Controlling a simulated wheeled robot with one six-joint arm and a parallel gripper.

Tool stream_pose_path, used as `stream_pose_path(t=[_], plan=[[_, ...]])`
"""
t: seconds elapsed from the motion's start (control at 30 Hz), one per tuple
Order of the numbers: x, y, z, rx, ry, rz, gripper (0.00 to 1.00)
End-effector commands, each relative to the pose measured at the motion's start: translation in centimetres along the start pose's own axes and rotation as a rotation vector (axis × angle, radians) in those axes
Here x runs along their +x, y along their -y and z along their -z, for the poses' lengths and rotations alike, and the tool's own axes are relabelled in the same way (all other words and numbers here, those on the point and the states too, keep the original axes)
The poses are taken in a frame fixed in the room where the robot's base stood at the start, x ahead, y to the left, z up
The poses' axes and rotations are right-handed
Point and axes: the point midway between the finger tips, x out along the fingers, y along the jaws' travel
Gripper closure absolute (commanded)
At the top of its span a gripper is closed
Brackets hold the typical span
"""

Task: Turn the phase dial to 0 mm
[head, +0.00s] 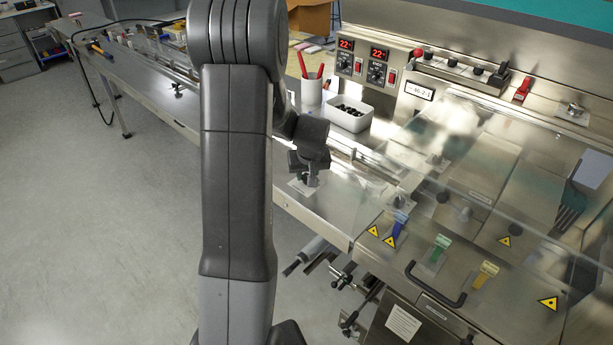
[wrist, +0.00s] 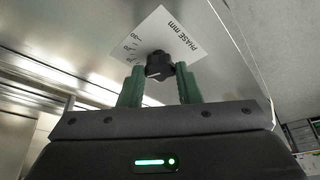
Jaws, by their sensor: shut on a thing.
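The phase dial is a small black knob (wrist: 158,60) on a white plate (wrist: 178,36) marked "PHASE mm", with scale ticks and small numbers on the left side. The numbers are too small to read surely, and I cannot tell which one the knob points to. In the wrist view my gripper (wrist: 160,70) has its two green fingers on either side of the knob, closed on it. In the head view my gripper (head: 305,178) is low over the dial's white plate (head: 298,187) near the machine's front edge; the knob is mostly hidden there.
A white tub of black pieces (head: 348,117) and a cup with red-handled tools (head: 312,88) stand behind the gripper. A clear cover with a black handle (head: 435,290) lies to the right. A small display (head: 418,90) and two red-lit temperature controllers (head: 362,62) are at the back.

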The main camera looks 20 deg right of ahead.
Motion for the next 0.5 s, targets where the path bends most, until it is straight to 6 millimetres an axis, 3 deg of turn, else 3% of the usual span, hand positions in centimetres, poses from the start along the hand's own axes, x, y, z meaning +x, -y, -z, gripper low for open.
stream_pose_path(t=[0.5], plan=[[0.24, -0.33, 0.03, -0.279, -0.004, 0.113, 0.92]])
